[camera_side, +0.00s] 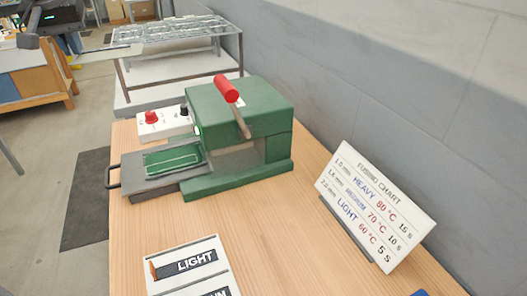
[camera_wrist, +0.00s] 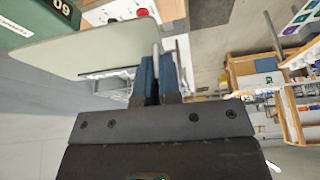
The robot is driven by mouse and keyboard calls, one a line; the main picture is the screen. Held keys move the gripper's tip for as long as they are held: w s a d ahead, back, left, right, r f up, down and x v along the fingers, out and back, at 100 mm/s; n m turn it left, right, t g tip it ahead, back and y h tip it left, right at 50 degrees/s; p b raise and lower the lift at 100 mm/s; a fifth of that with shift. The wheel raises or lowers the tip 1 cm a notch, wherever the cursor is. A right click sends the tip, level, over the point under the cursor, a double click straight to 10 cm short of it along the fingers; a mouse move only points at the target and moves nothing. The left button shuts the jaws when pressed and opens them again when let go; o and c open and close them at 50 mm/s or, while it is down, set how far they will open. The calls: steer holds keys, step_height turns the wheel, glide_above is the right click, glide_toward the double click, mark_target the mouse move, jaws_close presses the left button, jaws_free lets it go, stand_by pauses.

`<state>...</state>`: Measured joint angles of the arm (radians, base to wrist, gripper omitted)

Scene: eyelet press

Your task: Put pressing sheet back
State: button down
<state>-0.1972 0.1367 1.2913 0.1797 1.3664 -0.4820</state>
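The pressing sheet (camera_wrist: 85,42) is a pale, thin, flat sheet with a light bar along one edge. My gripper (camera_wrist: 157,72) has its blue fingers closed on that bar in the wrist view. In the side view my gripper (camera_side: 38,36) is at the top left, and the sheet (camera_side: 105,53) reaches right from it, level, near the left end of the wire rack (camera_side: 175,32). The green press (camera_side: 245,120) stands on the wooden table with its red-handled lever raised. Its tray (camera_side: 130,178) is pulled out at the left, with a green piece (camera_side: 173,159) in it.
A control box (camera_side: 165,122) with a red knob sits behind the tray. A fusing chart (camera_side: 375,205) stands at the right and a LIGHT card (camera_side: 190,264) lies in front. A wooden bench (camera_side: 35,78) is at the far left. The wooden table (camera_side: 265,235) has bare room in front of the press.

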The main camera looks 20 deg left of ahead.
steer(key=w+d+m, duration=0.1)
steer(key=d, duration=0.2)
steer(key=w+d+m, duration=0.1)
steer(key=d, duration=0.2)
steer(key=w+d+m+h, duration=0.1)
steer(key=w+d, duration=0.1)
steer(key=d, duration=0.1)
steer(key=shift+d+r+t, duration=0.2)
steer(key=shift+d+t, duration=0.1)
steer(key=d+m, duration=0.2)
steer(key=d, duration=0.5)
steer(key=d+m+h, duration=0.1)
steer(key=d+m, duration=0.1)
steer(key=d, duration=0.5)
steer(key=d+m+h, duration=0.1)
steer(key=d+m, duration=0.1)
steer(key=d, duration=0.5)
steer(key=shift+w+f, duration=0.1)
steer(key=shift+w, duration=0.1)
steer(key=s+d+m+h, duration=0.2)
steer(key=s+d+m, duration=0.1)
steer(key=d, duration=0.7)
glide_toward(269, 220)
steer(key=x, duration=0.6)
steer(key=shift+f, duration=0.1)
